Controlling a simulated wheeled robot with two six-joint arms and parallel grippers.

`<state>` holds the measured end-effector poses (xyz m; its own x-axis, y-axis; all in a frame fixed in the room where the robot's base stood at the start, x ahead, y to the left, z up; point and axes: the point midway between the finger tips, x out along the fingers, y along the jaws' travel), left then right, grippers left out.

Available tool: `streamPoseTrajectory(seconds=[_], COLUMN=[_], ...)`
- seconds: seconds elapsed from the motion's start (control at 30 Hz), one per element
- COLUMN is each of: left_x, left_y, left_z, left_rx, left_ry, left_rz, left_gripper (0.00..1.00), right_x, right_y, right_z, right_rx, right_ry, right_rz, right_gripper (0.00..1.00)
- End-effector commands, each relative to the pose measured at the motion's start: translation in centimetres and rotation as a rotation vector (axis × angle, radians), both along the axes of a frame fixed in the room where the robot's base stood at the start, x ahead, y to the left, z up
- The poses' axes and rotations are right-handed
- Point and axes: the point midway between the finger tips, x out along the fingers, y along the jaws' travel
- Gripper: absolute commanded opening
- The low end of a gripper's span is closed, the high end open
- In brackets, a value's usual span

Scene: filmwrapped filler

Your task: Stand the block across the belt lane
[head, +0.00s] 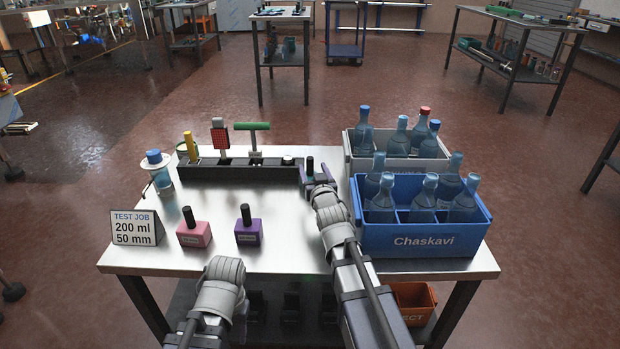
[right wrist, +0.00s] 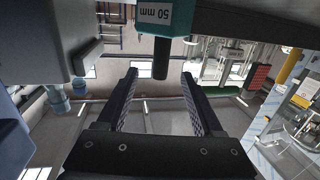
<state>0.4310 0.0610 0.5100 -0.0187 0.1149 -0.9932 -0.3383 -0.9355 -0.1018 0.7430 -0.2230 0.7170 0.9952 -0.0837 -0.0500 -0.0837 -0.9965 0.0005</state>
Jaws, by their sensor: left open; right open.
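A teal block (right wrist: 180,20) marked "50 mm" shows at the top of the right wrist view, upside down. Its black handle (right wrist: 160,58) points at the gap between my right fingers. My right gripper (right wrist: 161,85) is open, one finger on each side of the handle's line, and holds nothing. In the head view, my right gripper (head: 317,177) is at the right end of a long black rail (head: 238,173), by the black handle (head: 310,165); the block's body is mostly hidden there. A pink block (head: 194,234) and a purple block (head: 248,232) stand upright on the table. My left gripper is hidden below its wrist.
A blue Chaskavi crate (head: 422,240) and a grey crate (head: 352,150) of bottles stand on the right. A "TEST JOB 200 ml 50 mm" sign (head: 135,228) and a blue-capped jug (head: 162,178) are on the left. The table's front middle (head: 285,255) is clear.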

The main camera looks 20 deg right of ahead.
Motion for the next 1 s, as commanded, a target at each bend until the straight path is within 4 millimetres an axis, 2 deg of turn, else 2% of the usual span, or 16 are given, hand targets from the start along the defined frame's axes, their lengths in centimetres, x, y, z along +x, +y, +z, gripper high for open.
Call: streamPoseTrajectory(seconds=[0.03,0.17,0.47,1.0], left_x=[0.0,0.0,0.0,0.0], left_y=[0.0,0.0,0.0,0.0], left_z=[0.1,-0.1,-0.1,-0.1], left_rx=[0.0,0.0,0.0,0.0], left_ry=[0.0,0.0,0.0,0.0], left_rz=[0.0,0.0,0.0,0.0], left_gripper=[0.5,0.5,0.5,0.5], right_x=[1.2,2.3,2.5,2.5], right_y=[0.0,-0.1,-0.2,-0.2], right_z=[0.1,-0.1,-0.1,-0.1], right_rx=[-0.001,0.001,0.001,0.001], right_ry=[0.0,0.0,0.0,0.0], right_rz=[0.0,0.0,0.0,0.0], right_gripper=[0.68,0.68,0.68,0.08])
